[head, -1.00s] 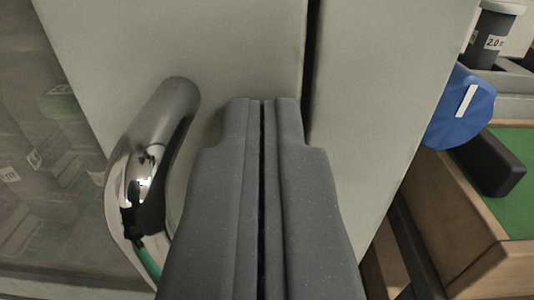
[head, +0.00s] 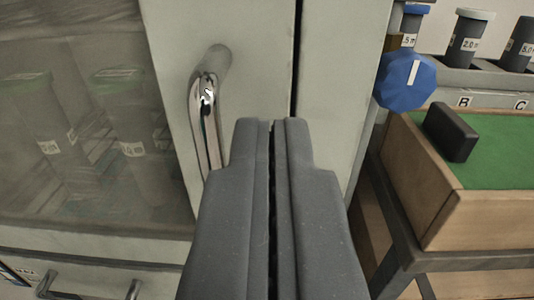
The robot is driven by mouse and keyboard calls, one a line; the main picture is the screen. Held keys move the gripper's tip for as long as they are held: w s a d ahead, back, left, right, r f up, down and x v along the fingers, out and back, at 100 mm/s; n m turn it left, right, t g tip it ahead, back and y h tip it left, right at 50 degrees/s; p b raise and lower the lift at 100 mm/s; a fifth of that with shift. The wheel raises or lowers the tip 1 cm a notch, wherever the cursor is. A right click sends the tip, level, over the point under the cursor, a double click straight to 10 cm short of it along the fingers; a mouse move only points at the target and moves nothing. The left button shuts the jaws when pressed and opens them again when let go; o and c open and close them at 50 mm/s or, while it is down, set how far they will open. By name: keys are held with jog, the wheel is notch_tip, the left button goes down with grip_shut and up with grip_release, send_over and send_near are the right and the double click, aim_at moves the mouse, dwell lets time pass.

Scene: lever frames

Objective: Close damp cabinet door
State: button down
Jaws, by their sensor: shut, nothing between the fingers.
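The damp cabinet door (head: 258,65) has a pale grey-green frame around a glass pane on the left. A dark narrow gap runs down between the door's right edge and the cabinet's side (head: 340,80). A shiny chrome handle (head: 206,110) stands out from the door frame. My gripper (head: 272,122) is shut and empty, its tips in front of the door frame, just right of the handle and close to the gap. Whether the tips touch the door I cannot tell. The lower end of the handle is partly hidden behind my gripper.
Dark containers show behind the glass (head: 60,150). A drawer with a chrome pull (head: 90,290) sits below the door. At right are a blue knob (head: 405,80), labelled dark cups (head: 470,38) and a wooden tray with green lining (head: 500,150) holding a black block (head: 450,132).

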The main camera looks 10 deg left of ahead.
jog(key=s+p, duration=0.1)
jog(key=s, duration=0.7)
jog(key=s+r+g+h+p, duration=0.1)
jog(key=s+r+p, duration=0.15)
jog(key=r, duration=0.95)
jog(key=s+r+g+h+p, duration=0.1)
jog(key=s+r, duration=0.2)
jog(key=r, duration=1)
jog(key=s+a+r+p, duration=0.1)
jog(key=s+a+r, duration=0.2)
jog(key=s+r, duration=0.4)
jog(key=s+a+r+m+p, duration=0.1)
jog(key=s+a+r, duration=0.3)
jog(key=s+r, duration=0.3)
notch_tip(320, 180, up, 3)
jog(key=shift+s+r+g, duration=0.1)
jog(key=shift+s+g, duration=0.2)
jog(key=shift+s, duration=0.05)
